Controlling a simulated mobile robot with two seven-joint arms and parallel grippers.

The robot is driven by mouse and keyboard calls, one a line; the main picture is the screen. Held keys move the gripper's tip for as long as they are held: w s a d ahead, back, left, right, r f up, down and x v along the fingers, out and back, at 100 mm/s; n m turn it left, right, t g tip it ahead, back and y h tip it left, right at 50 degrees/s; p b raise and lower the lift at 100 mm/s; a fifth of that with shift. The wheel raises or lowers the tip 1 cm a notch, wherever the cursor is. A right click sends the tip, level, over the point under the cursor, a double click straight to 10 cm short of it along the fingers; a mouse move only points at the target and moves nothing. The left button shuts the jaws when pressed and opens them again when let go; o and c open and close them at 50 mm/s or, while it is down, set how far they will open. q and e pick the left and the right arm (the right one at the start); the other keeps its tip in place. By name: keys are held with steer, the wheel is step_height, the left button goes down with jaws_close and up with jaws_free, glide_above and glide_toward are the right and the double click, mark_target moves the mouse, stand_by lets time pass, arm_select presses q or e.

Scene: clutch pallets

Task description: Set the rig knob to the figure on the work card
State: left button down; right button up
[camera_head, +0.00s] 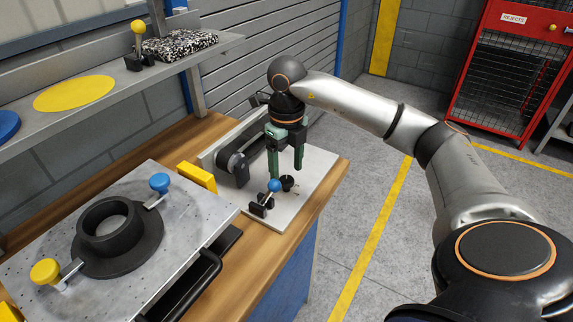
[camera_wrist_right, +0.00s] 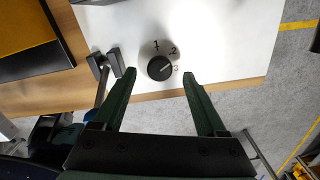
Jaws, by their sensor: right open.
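The rig's black round knob (camera_head: 288,183) stands on a white plate (camera_head: 312,172) at the bench's right end. In the right wrist view the knob (camera_wrist_right: 160,68) has the figures 1, 2 and 3 around it. A faint light mark shows on its top, but I cannot tell surely which figure it points to. My right gripper (camera_head: 285,173) is open above the knob, pointing down. In the wrist view its fingertips (camera_wrist_right: 159,76) lie either side of the knob, apart from it. No work card is visible. My left gripper is out of view.
A blue-balled lever (camera_head: 274,185) on a black block stands close beside the knob. A black roller unit (camera_head: 234,166) is behind. A metal fixture plate (camera_head: 190,225) with a black ring (camera_head: 108,228) fills the left bench. A shelf (camera_head: 130,80) hangs above. A red rejects cage (camera_head: 512,75) stands right.

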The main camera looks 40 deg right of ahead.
mark_target(287, 179)
step_height(287, 179, up, 10)
steer(key=p, duration=0.1)
steer(key=shift+p, duration=0.3)
steer(key=shift+s, duration=0.1)
stand_by(0.4)
